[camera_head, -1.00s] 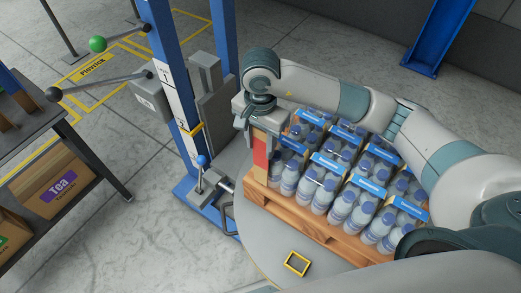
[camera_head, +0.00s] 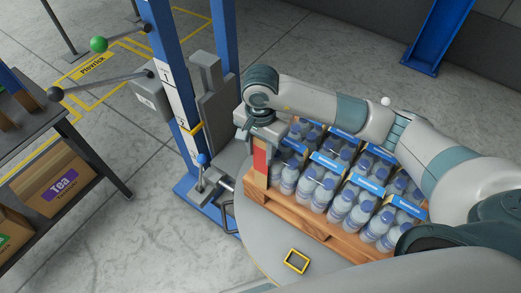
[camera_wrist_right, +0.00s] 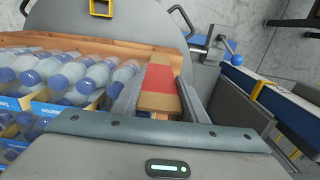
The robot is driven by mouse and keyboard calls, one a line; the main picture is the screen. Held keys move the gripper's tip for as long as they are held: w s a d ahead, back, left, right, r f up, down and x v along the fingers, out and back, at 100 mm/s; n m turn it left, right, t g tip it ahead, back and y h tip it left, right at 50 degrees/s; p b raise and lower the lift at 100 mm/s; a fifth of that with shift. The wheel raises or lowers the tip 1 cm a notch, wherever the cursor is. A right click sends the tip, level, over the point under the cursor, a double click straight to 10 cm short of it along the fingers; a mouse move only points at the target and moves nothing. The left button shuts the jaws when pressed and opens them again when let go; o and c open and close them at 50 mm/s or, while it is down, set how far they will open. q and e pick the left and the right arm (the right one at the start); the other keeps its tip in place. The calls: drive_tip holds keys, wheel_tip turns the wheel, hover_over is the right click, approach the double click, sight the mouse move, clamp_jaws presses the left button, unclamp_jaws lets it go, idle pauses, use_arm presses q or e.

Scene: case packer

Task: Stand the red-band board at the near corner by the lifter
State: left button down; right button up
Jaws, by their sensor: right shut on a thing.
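The red-band board (camera_head: 261,160) is a narrow tan board with a red band, standing about upright at the left corner of the pallet, on the side by the lifter (camera_head: 170,90). My right gripper (camera_head: 262,132) is shut on its upper part from above. In the right wrist view the board (camera_wrist_right: 160,82) sits between the two fingers of the gripper (camera_wrist_right: 160,108). The board's lower end is beside the pallet corner and the bottles; I cannot tell if it rests on the wood. My left gripper is not in view.
The wooden pallet (camera_head: 310,222) carries several blue-labelled bottle packs (camera_head: 345,185) close beside the board. It stands on a grey round plate (camera_head: 262,240) with a yellow frame mark (camera_head: 296,261). A blue-knobbed lever (camera_head: 202,161) is near my gripper. A table with boxes (camera_head: 55,180) stands left.

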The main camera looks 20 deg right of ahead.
drive_tip(key=o, duration=0.9)
drive_tip(key=shift+o, duration=0.2)
wheel_tip(320, 180, up, 10)
drive_tip(key=b, duration=0.3)
drive_tip(key=shift+r, duration=0.2)
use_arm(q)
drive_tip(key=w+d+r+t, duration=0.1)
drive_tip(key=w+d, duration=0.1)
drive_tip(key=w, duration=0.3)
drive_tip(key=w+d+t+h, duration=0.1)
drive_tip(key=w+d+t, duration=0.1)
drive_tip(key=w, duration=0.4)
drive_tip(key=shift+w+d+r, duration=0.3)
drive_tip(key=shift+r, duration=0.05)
use_arm(e)
drive_tip(key=shift+r, duration=0.85)
